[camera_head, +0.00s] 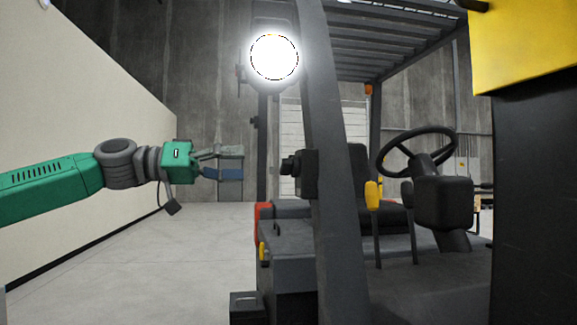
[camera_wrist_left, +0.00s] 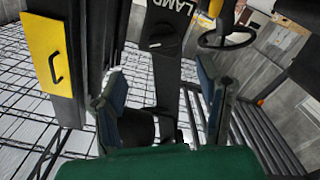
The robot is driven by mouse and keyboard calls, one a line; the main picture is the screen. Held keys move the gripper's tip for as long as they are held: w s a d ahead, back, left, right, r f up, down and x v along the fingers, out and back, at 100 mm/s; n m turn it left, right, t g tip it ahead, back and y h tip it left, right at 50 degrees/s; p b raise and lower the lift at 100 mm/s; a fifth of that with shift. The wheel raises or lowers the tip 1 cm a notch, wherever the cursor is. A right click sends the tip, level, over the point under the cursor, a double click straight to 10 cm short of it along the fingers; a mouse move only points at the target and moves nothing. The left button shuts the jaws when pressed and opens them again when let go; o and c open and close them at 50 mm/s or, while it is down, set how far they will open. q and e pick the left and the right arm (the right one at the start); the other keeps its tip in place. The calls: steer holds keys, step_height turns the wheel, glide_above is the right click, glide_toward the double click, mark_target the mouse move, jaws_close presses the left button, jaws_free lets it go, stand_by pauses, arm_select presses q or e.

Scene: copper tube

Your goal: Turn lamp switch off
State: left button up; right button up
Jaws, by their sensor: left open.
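The lit white lamp (camera_head: 274,57) is mounted high on the forklift's front post. A black switch box (camera_head: 309,172) sits on the same post, its knob (camera_head: 289,166) pointing left. In the left wrist view the dark round knob (camera_wrist_left: 165,40) shows below white "LAMP" lettering, ahead of my fingers. My left gripper (camera_head: 232,162) is left of the knob, apart from it, at about its height in the head view. Its blue-grey fingers are open and empty; they also show in the left wrist view (camera_wrist_left: 160,92), with the knob beyond and between them. My right gripper is not in view.
The dark forklift post (camera_head: 337,190) stands beside the switch box. The steering wheel (camera_head: 417,152) and seat are behind it to the right. A yellow panel (camera_head: 524,45) fills the upper right. A pale wall (camera_head: 80,110) is at left, with open floor (camera_head: 170,260) below my left arm.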

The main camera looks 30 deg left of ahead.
mark_target(286, 166)
arm_select(q)
steer(key=x, duration=0.6)
steer(key=p+x, duration=0.1)
steer(key=x, duration=0.2)
steer(key=shift+w+a+f, duration=0.25)
steer(key=shift+w, duration=0.15)
steer(key=shift+w+d, duration=0.1)
steer(key=shift+d, duration=0.35)
steer(key=c, duration=1.2)
